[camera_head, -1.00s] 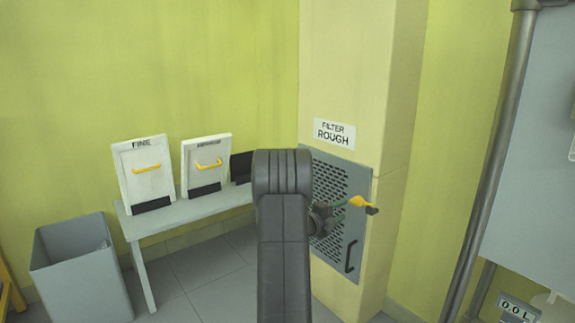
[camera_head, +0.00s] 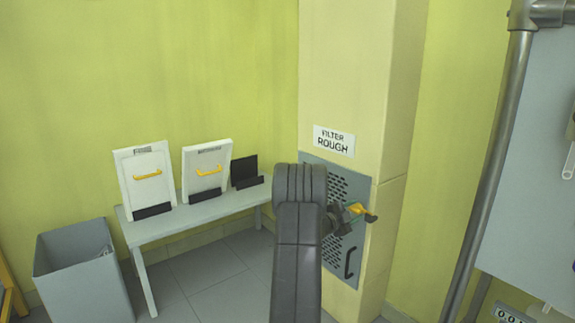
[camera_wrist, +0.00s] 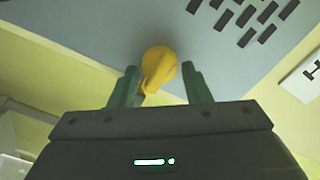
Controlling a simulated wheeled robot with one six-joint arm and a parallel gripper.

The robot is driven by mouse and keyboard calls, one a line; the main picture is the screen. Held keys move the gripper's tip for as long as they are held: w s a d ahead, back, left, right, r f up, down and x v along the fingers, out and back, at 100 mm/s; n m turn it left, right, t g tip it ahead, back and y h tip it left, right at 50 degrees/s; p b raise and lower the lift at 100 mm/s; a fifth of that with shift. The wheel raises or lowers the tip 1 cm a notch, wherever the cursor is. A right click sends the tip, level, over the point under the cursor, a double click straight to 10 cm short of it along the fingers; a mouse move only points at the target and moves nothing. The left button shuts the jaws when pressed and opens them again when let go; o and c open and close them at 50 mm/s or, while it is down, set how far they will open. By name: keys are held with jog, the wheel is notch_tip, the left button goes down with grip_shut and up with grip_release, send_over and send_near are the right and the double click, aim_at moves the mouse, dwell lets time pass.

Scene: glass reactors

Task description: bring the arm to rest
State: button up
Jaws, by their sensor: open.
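My gripper (camera_wrist: 160,78) is open in the wrist view, its two green fingers apart. A yellow latch knob (camera_wrist: 160,66) shows between the fingers, with no clear contact. In the head view my gripper (camera_head: 343,217) is partly hidden by my own arm, in front of the perforated grey filter panel (camera_head: 362,183). The yellow latch (camera_head: 356,208), with a dark tip, shows just to its right. My arm is bent, with its elbow high in the middle of the head view.
A bench (camera_head: 180,227) at left holds two white filter panels (camera_head: 147,188) with yellow handles, and a black stand (camera_head: 244,170). A grey bin (camera_head: 83,278) stands at its left end. A pipe (camera_head: 487,170) and grey cabinet (camera_head: 540,210) are at right. Floor in front of the bench is clear.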

jog(key=n+p, duration=0.1)
jog(key=n, duration=0.1)
jog(key=n+p, duration=0.3)
jog(key=n, duration=0.1)
jog(key=shift+w+a+r+p, duration=0.1)
jog(key=shift+r+p, duration=0.15)
jog(key=shift+p, duration=0.15)
jog(key=n+p, duration=0.2)
jog(key=n, duration=0.2)
jog(key=shift+w+p, duration=0.1)
jog(key=shift+p, duration=0.25)
jog(key=shift+f+n, duration=0.15)
jog(key=shift+n, duration=0.45)
jog(key=shift+a, duration=0.15)
